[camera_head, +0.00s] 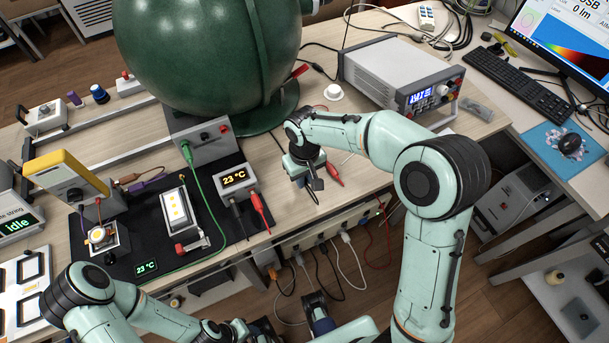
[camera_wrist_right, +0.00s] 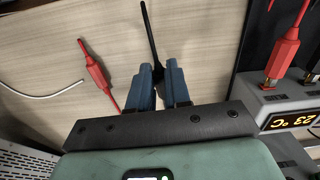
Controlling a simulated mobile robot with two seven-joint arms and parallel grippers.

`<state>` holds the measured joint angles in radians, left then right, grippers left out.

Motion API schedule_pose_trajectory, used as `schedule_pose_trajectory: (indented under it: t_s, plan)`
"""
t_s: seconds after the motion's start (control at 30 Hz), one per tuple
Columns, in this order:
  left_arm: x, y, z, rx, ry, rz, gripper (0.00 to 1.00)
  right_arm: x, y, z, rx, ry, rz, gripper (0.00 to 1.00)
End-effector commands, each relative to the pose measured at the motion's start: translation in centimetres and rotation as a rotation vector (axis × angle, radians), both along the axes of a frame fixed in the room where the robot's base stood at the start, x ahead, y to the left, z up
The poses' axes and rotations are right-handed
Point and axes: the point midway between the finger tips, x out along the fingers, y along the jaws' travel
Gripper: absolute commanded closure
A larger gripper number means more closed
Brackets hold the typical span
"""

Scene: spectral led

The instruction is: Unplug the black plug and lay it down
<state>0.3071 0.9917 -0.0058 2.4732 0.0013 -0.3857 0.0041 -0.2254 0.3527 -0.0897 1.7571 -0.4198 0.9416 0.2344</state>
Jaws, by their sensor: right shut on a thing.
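My right gripper (camera_head: 313,182) is low over the front part of the bench, to the right of a grey display box (camera_head: 238,181) reading 23 °C. In the right wrist view its blue fingers (camera_wrist_right: 160,82) are closed around the end of a slim black plug (camera_wrist_right: 151,35). The rest of the plug points away from the fingers over bare wood; its gripped end is hidden, and I cannot tell whether it touches the bench. No socket shows at its visible part. My left gripper (camera_head: 318,320) is partly visible at the bottom edge, its jaw opening unclear.
A loose red plug (camera_head: 334,174) lies beside the right gripper; another red plug (camera_head: 261,208) sits at the display box. A green sphere (camera_head: 205,60) and a grey power supply (camera_head: 400,75) stand behind. The bench's front edge is close, with cables hanging below.

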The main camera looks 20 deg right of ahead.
Motion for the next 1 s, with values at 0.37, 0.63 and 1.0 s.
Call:
schedule_pose_trajectory:
  t_s: [0.37,0.63,1.0]
  plan:
    - [-0.3,0.0,-1.1,0.0,0.004,0.0,0.57,0.0,0.0,-1.7,0.0,0.001,-0.001,1.0]
    - [-0.5,0.0,-1.8,0.0,0.007,0.0,0.57,0.0,0.0,-2.8,-0.001,0.002,0.0,1.0]
    - [-0.6,0.0,-2.4,0.001,0.008,0.0,0.57,0.0,0.0,-3.7,0.0,0.001,0.0,0.53]
